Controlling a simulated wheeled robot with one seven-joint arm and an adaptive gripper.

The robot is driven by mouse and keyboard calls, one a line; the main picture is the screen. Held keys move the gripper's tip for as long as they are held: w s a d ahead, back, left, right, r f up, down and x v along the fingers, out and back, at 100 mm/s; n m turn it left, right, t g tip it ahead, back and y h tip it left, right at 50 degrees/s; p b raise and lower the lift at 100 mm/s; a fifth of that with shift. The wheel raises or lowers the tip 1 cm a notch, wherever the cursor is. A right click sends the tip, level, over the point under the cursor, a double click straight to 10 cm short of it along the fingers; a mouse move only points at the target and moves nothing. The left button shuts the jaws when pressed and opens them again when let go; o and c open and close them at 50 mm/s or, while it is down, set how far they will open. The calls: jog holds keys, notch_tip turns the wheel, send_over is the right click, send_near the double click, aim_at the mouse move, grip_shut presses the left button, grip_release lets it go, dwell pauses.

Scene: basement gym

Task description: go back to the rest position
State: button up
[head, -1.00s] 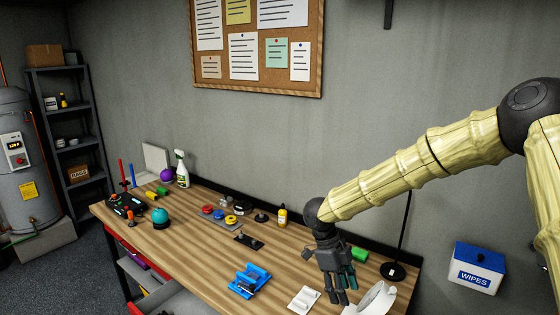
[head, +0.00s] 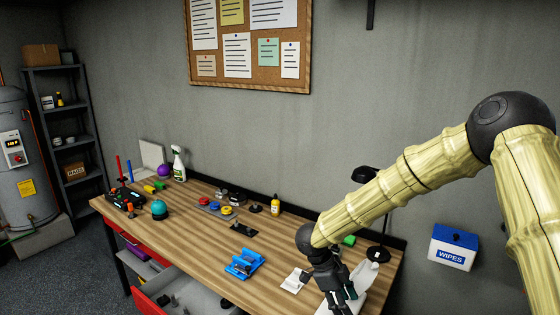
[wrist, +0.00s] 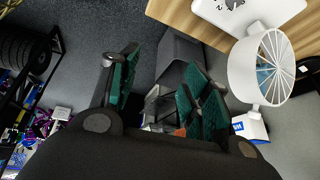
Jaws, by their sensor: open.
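My gripper (head: 342,300) hangs above the near right part of the wooden workbench (head: 225,265), with its fingers pointing down. In the wrist view my gripper (wrist: 160,85) shows its green-padded fingers spread apart, with nothing held between them. My arm bends up and to the right from it. In the head view the gripper partly covers a white object on the bench's right end.
A blue tool (head: 244,264) and a white pad (head: 294,281) lie left of my gripper. A blue and white wipes box (head: 453,247) is right of the bench. The wrist view shows a white round ribbed object (wrist: 270,68), a grey bin (wrist: 178,60) and dark floor.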

jog(key=s+d+f+n+t, duration=0.3)
jog(key=s+f+n, duration=0.3)
jog(key=f, duration=0.4)
jog(key=s+d+f+n+t, duration=0.2)
jog(key=s+d+f+n, duration=0.2)
jog(key=s+f+n, duration=0.45)
jog(key=s+a+f+n+g+y, duration=0.1)
jog(key=s+f+n+g+y, duration=0.2)
jog(key=s, duration=1)
jog(key=s+a+f+n+g+y, duration=0.1)
jog(key=s+f+n+y, duration=0.3)
jog(key=s, duration=0.9)
notch_tip(320, 180, down, 15)
jog(key=n+h+b, duration=0.1)
jog(key=b, duration=1.3)
jog(key=shift+w+a+r+h, duration=0.15)
jog(key=shift+w+a+h, duration=0.05)
jog(key=shift+h, duration=0.1)
